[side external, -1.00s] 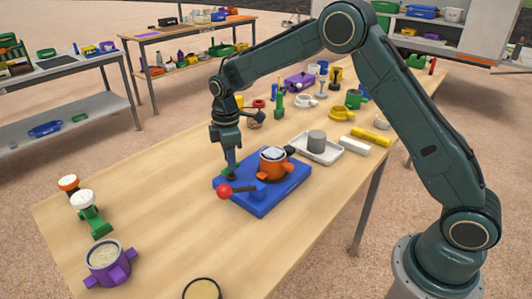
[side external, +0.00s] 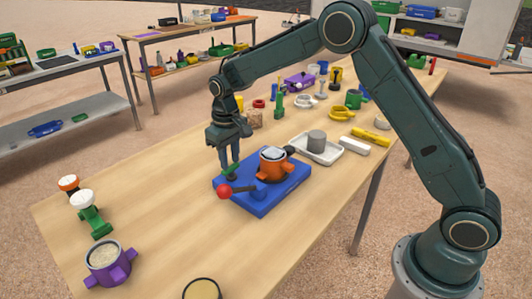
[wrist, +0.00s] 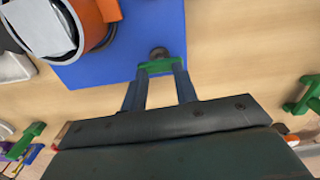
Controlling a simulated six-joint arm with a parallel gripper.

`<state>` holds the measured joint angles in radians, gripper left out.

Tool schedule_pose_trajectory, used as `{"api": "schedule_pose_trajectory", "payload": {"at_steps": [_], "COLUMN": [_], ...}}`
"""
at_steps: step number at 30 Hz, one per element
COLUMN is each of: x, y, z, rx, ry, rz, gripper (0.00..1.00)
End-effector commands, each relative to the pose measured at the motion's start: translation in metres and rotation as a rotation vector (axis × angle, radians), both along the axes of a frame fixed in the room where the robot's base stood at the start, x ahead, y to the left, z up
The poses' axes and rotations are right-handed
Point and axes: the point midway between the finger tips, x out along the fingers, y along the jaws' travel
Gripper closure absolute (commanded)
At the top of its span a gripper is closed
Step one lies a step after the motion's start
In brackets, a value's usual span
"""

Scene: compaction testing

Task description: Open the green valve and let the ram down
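The green valve (side external: 231,171) is a small bar handle at the back left edge of the blue press base (side external: 262,205). My gripper (side external: 230,165) points down over it. In the wrist view the fingertips (wrist: 160,66) meet the two ends of the green handle (wrist: 158,68), and my gripper appears shut on it. A dark round knob shows just beyond the handle. An orange mould (side external: 274,164) with a pale block in its top stands on the base. A lever with a red ball (side external: 224,191) sticks out at the front left. I cannot make out the ram's height.
A purple mould (side external: 107,263) and green and orange tools (side external: 90,215) stand at the front left. A white tray (side external: 324,151) with a grey cylinder is right of the base. Several pieces stand further back. The table left of the base is clear.

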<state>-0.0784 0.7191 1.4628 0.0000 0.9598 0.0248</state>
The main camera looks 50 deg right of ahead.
Motion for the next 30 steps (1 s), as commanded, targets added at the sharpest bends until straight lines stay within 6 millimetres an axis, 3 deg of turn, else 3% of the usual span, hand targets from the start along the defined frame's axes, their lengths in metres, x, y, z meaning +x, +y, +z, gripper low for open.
{"api": "schedule_pose_trajectory", "payload": {"at_steps": [16, 21, 30], "x": [-0.0002, -0.0001, -0.0001], "y": [0.0, 0.0, 0.0], "z": [-0.005, -0.0044, -0.0044], "rx": [0.0, 0.0, 0.0], "ry": [0.001, 0.001, 0.001], "rz": [-0.034, -0.033, -0.006], "gripper": [0.71, 1.0, 1.0]}}
